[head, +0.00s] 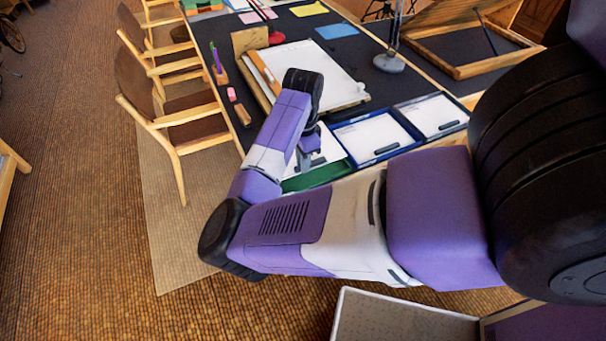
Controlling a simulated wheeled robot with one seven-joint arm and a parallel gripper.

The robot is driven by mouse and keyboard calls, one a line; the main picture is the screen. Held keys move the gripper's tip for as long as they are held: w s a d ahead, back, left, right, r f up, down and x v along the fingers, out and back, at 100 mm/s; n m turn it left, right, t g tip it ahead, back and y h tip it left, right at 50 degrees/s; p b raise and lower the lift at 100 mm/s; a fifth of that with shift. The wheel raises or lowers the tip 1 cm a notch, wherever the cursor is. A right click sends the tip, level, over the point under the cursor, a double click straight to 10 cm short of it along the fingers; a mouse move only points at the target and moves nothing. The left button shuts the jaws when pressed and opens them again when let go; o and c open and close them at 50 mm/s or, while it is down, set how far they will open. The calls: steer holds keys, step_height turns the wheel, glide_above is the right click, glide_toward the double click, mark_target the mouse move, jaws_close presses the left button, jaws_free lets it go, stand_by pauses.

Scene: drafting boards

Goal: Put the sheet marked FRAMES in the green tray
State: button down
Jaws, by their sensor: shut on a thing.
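The green tray (313,178) is at the near edge of the dark table, partly hidden behind my arm. A white sheet (329,151) shows at the green tray, around and beneath my gripper (310,160). My gripper points down and is shut on this sheet; the grip itself is small and partly hidden. I cannot read any marking on the sheet, nor tell whether it rests on the tray floor or hangs just above it.
A blue tray (343,129) and a dark tray (398,109), each with a white sheet, stand to the right. A drawing board (325,66), a lamp base (389,63) and a pink eraser (231,94) are farther back. Chairs (176,119) line the table's left side.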

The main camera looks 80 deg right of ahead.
mark_target(303, 182)
steer(key=shift+f, duration=3.1)
steer(key=shift+f, duration=0.1)
steer(key=c, duration=1.4)
jaws_free()
